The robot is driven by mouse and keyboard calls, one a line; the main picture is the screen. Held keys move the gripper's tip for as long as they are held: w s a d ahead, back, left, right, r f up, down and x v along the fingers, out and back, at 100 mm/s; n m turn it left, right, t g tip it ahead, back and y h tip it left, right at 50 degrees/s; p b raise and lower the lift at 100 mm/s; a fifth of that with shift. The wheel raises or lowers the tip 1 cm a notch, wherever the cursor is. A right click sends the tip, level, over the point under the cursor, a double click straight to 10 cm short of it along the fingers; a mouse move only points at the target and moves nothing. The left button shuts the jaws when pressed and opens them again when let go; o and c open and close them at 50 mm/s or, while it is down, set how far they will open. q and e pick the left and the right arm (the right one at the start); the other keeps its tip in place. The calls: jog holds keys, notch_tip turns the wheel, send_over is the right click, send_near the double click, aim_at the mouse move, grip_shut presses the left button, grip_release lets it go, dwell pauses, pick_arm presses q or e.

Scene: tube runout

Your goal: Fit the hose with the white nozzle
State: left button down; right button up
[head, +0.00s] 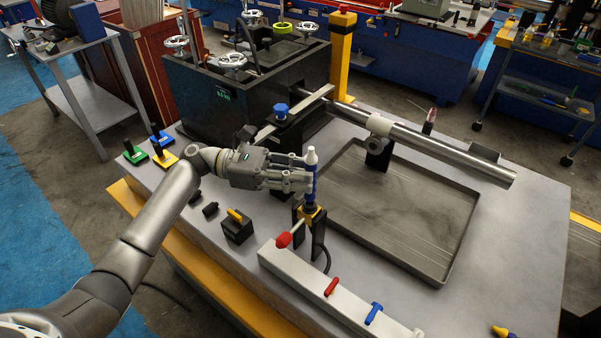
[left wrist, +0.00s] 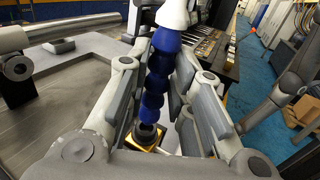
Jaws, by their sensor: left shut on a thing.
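The hose (head: 314,183) is blue and segmented, with a white nozzle (head: 311,157) on its top end. It stands upright over a brass-coloured fitting (head: 312,214) on a black post at the front of the tray. I cannot tell whether the hose is seated in the fitting. My left gripper (head: 304,180) is shut on the hose from the left. The left wrist view shows the blue hose (left wrist: 160,75) between the two fingers, with the white nozzle (left wrist: 174,14) above and the brass fitting (left wrist: 148,140) below. My right gripper is not in view.
A steel tube (head: 440,150) runs above the shallow grey tray (head: 335,225). A grey manifold (head: 300,272) with a red knob (head: 283,240) and red and blue levers lies in front. A black block with a yellow lever (head: 236,216) stands left of the post. A dark machine housing (head: 245,90) stands behind.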

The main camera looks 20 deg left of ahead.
pick_arm(q)
jog(key=shift+f+b, duration=0.3)
jog(key=shift+f, duration=0.7)
jog(key=c, duration=1.2)
grip_release()
jog(key=shift+a, duration=0.1)
jog(key=a, duration=1.2)
jog(key=shift+s, duration=0.4)
